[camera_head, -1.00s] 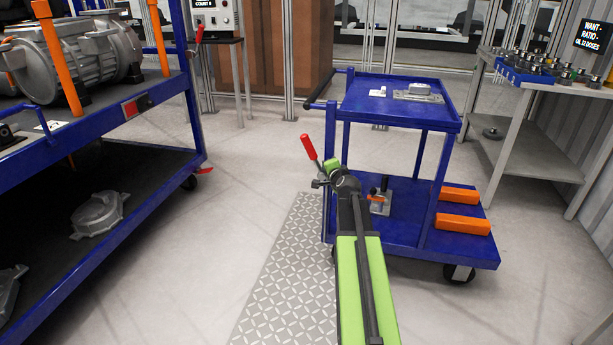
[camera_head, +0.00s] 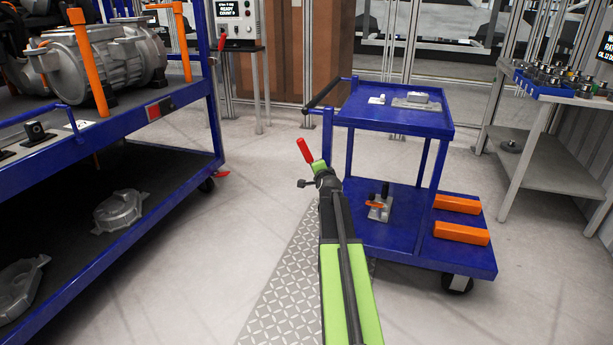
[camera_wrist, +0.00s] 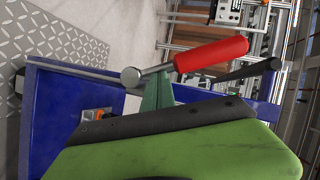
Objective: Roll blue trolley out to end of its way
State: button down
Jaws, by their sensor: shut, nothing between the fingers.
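The blue trolley (camera_head: 395,119) stands right of centre in the head view. It has a top shelf, a lower deck and a dark push bar (camera_head: 328,94) at its far left corner. A red-handled lever (camera_head: 304,151) shows near its left side, large in the wrist view (camera_wrist: 211,55); what it is fixed to is unclear. My gripper (camera_head: 323,180) is at the end of my green and black arm, shut and empty, beside or in front of the trolley's left post. Its fingertips and any contact are hard to make out. In the wrist view, blue trolley frame (camera_wrist: 40,125) lies beyond it.
A larger blue cart (camera_head: 150,130) with motors stands at left. A tread-plate strip (camera_head: 280,290) lies on the floor by the trolley. A grey bench (camera_head: 545,125) with small parts is at right. Orange blocks (camera_head: 460,233) sit on the trolley's lower deck. Floor between the carts is clear.

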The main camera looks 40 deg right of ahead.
jog(key=d+p+v, duration=0.1)
jog(key=p+v, duration=0.1)
jog(key=v, duration=0.4)
jog(key=s+d+p+v, duration=0.1)
jog(key=p+v, duration=0.1)
jog(key=v, duration=0.5)
jog(key=shift+d+r+p, duration=0.3)
jog(key=shift+r, duration=0.05)
